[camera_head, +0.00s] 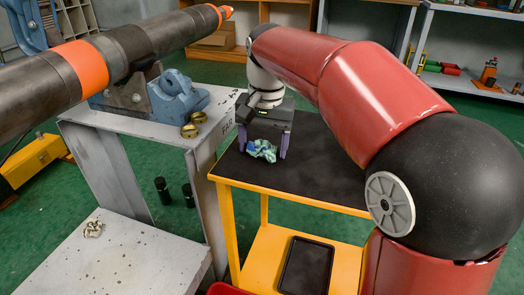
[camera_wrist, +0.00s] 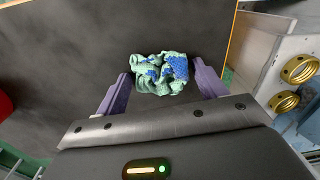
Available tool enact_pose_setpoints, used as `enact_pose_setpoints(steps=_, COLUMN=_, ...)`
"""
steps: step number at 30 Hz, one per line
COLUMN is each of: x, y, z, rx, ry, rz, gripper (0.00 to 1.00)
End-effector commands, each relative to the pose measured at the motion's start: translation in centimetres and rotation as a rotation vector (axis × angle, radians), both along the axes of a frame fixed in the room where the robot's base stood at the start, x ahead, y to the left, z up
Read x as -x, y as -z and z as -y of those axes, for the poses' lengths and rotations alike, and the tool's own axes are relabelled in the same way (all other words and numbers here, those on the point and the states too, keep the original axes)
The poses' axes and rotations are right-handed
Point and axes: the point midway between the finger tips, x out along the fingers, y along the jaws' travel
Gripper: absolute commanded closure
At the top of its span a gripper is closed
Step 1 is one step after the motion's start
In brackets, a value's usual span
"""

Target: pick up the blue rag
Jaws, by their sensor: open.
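The rag (camera_head: 262,150) is a crumpled blue and pale green cloth on the black top of the yellow cart (camera_head: 309,183). In the wrist view the rag (camera_wrist: 160,73) lies just ahead of and between the two purple fingers. My gripper (camera_head: 266,154) points down over the cart top, with its fingers on either side of the rag. In the wrist view my gripper (camera_wrist: 161,84) is open and empty. I cannot tell whether the fingertips touch the cloth or the cart top.
A grey metal stand (camera_head: 205,150) beside the cart carries a blue vise (camera_head: 178,97), brass rings (camera_head: 190,130) and a long pipe (camera_head: 130,50). A black tray (camera_head: 306,266) lies on the cart's lower shelf. The cart top around the rag is clear.

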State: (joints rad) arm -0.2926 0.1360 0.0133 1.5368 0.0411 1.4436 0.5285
Motion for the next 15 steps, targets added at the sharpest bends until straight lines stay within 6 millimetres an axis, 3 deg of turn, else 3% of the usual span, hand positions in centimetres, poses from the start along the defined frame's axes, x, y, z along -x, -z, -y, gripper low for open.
enact_pose_setpoints(steps=4, x=0.00, y=-0.06, z=0.00, rx=0.000, ry=0.000, rz=0.000, gripper=0.31)
enact_pose_setpoints(steps=11, x=0.00, y=-0.07, z=0.01, rx=0.000, ry=0.000, rz=0.000, gripper=0.61)
enact_pose_setpoints(steps=15, x=0.00, y=-0.07, z=0.01, rx=0.000, ry=0.000, rz=0.000, gripper=0.64)
